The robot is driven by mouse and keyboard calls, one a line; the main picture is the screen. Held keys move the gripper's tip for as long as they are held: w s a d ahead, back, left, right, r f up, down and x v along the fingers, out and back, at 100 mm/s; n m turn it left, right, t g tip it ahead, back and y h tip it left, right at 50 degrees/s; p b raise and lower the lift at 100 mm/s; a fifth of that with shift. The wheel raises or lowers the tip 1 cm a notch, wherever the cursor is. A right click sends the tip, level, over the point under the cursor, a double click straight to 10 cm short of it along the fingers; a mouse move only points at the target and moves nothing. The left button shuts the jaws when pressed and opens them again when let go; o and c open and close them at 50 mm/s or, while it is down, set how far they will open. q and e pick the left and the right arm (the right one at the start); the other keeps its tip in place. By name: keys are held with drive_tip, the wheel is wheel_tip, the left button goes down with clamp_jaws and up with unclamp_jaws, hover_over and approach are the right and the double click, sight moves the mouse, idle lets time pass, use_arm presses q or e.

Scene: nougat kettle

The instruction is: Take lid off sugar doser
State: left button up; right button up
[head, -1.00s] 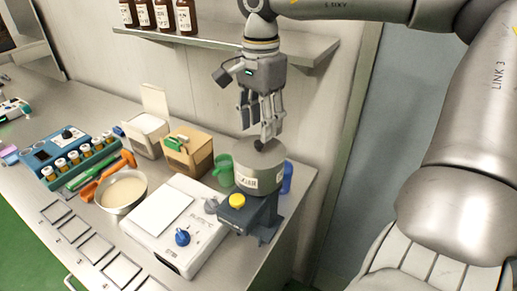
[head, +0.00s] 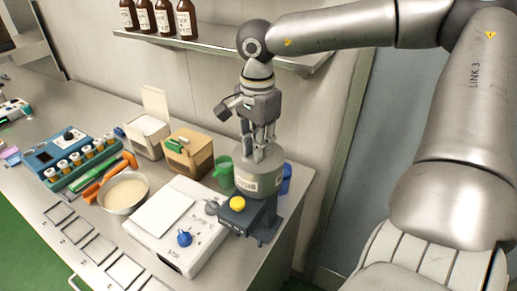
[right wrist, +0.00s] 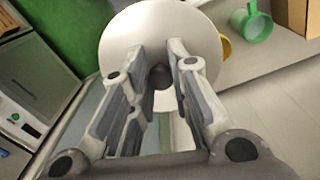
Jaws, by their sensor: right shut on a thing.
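The sugar doser (head: 262,186) is a grey cylinder with a white label on a dark blue-grey base with a yellow knob (head: 237,203), at the right end of the bench. Its round lid (head: 274,164) sits on top of the cylinder, with no gap visible. In the right wrist view the lid (right wrist: 130,35) is a pale disc with a small dark knob (right wrist: 160,75) at its middle. My right gripper (head: 259,154) points down from above and is shut on this knob, which its fingers partly hide. My left gripper is not in view.
A white scale (head: 162,212) stands left of the doser. A green mug (head: 224,172) and a blue cup (head: 287,178) are close beside it. A cardboard box (head: 188,150), a bowl of pale powder (head: 125,190) and a bottle shelf (head: 220,42) are nearby.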

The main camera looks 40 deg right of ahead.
drive_tip(key=shift+r, duration=0.1)
clamp_jaws()
drive_tip(key=shift+w+r, duration=0.1)
drive_tip(key=shift+r, duration=0.4)
drive_tip(key=w+a+r, duration=0.4)
drive_tip(key=a+r, duration=0.1)
drive_tip(key=r, duration=0.2)
drive_tip(key=w+a+r, duration=0.4)
drive_tip(key=a+r, duration=0.2)
drive_tip(key=r, duration=0.2)
drive_tip(key=shift+w+f, duration=0.1)
drive_tip(key=shift+w, duration=0.05)
idle(0.4)
